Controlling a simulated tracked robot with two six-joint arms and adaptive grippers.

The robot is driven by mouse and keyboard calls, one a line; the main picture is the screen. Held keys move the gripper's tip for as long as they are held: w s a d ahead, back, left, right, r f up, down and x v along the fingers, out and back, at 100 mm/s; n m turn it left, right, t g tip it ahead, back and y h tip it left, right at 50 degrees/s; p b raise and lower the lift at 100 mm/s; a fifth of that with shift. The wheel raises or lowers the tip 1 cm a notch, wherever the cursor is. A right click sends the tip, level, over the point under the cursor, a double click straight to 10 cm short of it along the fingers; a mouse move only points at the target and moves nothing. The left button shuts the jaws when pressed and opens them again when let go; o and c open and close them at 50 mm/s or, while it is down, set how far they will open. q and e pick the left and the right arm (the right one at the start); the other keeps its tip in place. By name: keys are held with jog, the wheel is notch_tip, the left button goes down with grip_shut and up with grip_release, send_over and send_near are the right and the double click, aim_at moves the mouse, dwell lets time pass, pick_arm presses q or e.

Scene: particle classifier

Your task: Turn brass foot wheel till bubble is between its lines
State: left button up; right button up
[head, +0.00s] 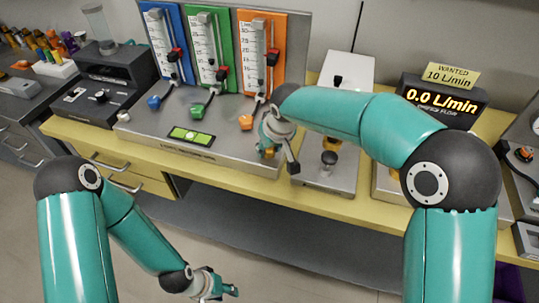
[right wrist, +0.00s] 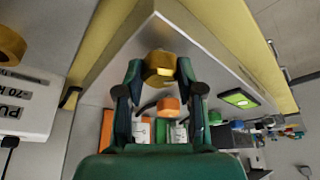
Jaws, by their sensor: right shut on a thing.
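The brass foot wheel (right wrist: 160,68) sits at the corner of the grey instrument base (head: 235,160). My right gripper (right wrist: 159,78) is shut on the brass foot wheel, one finger on each side. In the head view my right gripper (head: 276,143) covers most of the wheel. The green bubble level (head: 191,136) lies on the base's front left part and also shows in the right wrist view (right wrist: 239,98). The bubble is too small to place against its lines. My left gripper (head: 215,290) hangs low, in front of the bench and away from it; its opening is unclear.
Blue (head: 166,45), green (head: 208,50) and orange (head: 262,50) flow panels stand at the back of the base. A grey unit with a dark knob (head: 329,158) stands close right of my right gripper. The display (head: 443,101) reads 0.0 L/min.

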jog(key=m+h+b, duration=0.1)
jog(key=m+b, duration=0.1)
jog(key=shift+w+m, duration=0.1)
jog(key=shift+m, duration=0.3)
jog(key=shift+a+r+m+h+b, duration=0.1)
jog(key=shift+m+h+b, duration=0.65)
jog(key=shift+m, duration=0.55)
jog(key=o, duration=1.2)
jog(key=shift+c, duration=0.2)
jog(key=v, duration=1.1)
jog(key=shift+s+r, duration=0.3)
jog(key=shift+s, duration=0.1)
